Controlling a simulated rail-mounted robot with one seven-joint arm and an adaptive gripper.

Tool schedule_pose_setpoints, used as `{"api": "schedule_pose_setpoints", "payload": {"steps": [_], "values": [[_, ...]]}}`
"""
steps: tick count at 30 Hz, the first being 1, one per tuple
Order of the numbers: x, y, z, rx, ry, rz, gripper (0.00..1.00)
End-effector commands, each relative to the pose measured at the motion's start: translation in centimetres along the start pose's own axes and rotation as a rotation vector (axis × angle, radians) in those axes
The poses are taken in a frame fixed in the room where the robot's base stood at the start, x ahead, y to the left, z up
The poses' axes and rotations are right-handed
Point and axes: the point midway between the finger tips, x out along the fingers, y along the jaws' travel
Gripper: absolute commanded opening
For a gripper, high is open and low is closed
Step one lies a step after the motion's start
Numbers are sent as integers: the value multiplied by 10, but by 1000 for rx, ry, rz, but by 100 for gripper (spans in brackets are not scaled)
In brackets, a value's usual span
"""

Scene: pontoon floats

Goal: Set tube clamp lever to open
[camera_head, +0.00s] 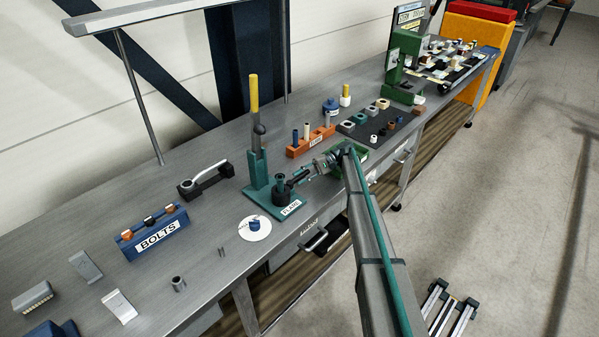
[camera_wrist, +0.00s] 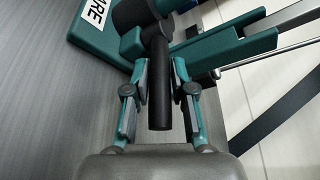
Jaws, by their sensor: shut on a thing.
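The clamp on the teal stand labelled FLARE (camera_head: 291,208) stands near the front edge of the bench. The stand's tall lever has a yellow grip (camera_head: 254,92) and points up. My gripper (camera_head: 299,178) reaches the front of the stand from the right. In the wrist view, a short black clamp lever (camera_wrist: 160,100) lies between the two fingers of my gripper (camera_wrist: 160,82), which are shut on it. The lever comes out of a dark round hub (camera_wrist: 130,14). In the head view the lever is mostly hidden by my gripper.
A black clamp-like tool with a pale tube (camera_head: 207,179) lies left of the stand. A blue BOLTS rack (camera_head: 154,233), a white disc (camera_head: 255,228) and an orange rack (camera_head: 310,142) are nearby.

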Motion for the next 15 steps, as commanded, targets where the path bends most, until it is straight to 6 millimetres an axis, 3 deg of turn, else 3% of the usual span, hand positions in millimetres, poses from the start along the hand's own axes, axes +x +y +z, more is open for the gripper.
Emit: {"api": "schedule_pose_setpoints", "payload": {"steps": [13, 14, 15], "values": [[1, 0, -1, -2, 1, -1, 0], [1, 0, -1, -2, 2, -1, 27], [1, 0, -2, -2, 2, -1, 34]]}}
